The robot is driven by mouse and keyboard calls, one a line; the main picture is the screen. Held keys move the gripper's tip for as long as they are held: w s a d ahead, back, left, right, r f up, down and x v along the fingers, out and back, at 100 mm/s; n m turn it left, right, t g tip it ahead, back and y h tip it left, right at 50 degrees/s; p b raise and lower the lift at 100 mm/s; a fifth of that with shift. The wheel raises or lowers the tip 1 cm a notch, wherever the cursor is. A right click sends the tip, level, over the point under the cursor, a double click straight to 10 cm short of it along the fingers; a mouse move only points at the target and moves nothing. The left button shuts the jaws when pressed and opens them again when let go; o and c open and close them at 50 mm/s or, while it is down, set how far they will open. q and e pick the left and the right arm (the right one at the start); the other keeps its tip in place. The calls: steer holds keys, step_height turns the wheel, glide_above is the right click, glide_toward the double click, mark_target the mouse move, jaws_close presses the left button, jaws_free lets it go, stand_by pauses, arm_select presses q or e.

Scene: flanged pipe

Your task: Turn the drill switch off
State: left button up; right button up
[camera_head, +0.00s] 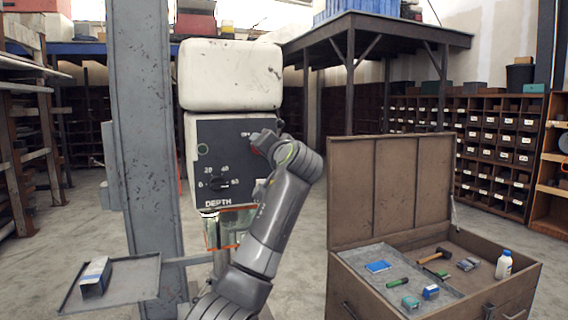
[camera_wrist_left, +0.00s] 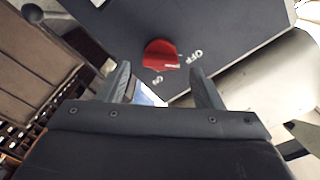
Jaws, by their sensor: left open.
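The drill switch is a red rotary knob (camera_wrist_left: 160,54) on the dark control panel (camera_wrist_left: 110,25), with OFF and ON printed beside it. A small pale mark shows on its edge, but I cannot tell which label it points to. In the head view only a bit of red (camera_head: 254,146) shows beside my arm, near the panel's right edge. My left gripper (camera_wrist_left: 160,76) is open, its fingers apart and facing the panel. The knob appears between and beyond the fingertips; I see no clear contact. In the head view my wrist hides most of the knob. My right gripper is not in view.
A depth dial (camera_head: 219,183) sits lower on the same panel. A grey column (camera_head: 146,120) stands left of the drill head. A tray (camera_head: 135,280) holds a small box at lower left. An open tool chest (camera_head: 375,190) stands at right.

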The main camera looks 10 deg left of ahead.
arm_select(q)
steer(key=b+v, duration=0.5)
steer(key=v, duration=0.9)
steer(key=shift+s+d, duration=0.3)
